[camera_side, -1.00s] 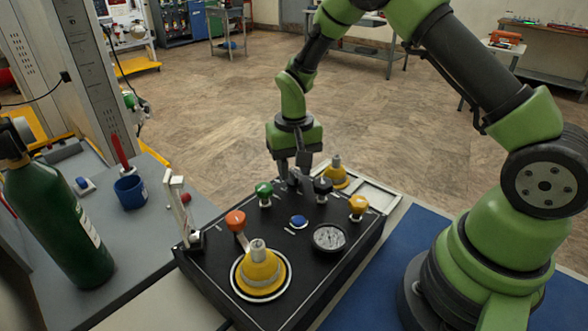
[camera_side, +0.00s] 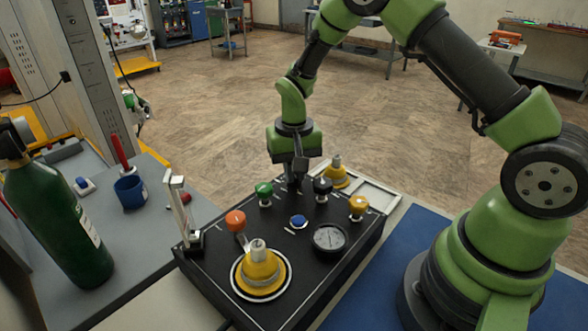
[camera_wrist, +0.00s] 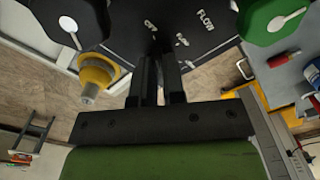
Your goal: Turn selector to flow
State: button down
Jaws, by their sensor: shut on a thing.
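The black oxygen trainer panel (camera_side: 212,262) carries several knobs, fittings and a gauge. My gripper (camera_side: 295,186) points down at the panel's far edge, between the green knob (camera_side: 264,189) and the black knob (camera_side: 322,186). In the wrist view my gripper's two dark fingers (camera_wrist: 158,58) are close together on the panel, shut on the selector, which is mostly hidden by them. The label FLOW (camera_wrist: 206,21) lies right of the fingers. A label that looks like OFF (camera_wrist: 150,24) lies just beyond them. A smaller label between these is hard to read. The selector's pointing direction cannot be told.
An orange knob (camera_side: 235,221), yellow fitting (camera_side: 262,271), blue button (camera_side: 298,221), gauge (camera_side: 330,238) and yellow knob (camera_side: 358,206) stand nearer on the panel. Another yellow fitting (camera_side: 337,174) is close behind the gripper. A green cylinder (camera_side: 55,215) stands left.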

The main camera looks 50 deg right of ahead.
jog(key=m, duration=1.1)
dwell(0.6)
jog(key=c, duration=1.2)
grip_release()
notch_tip(320, 180, up, 10)
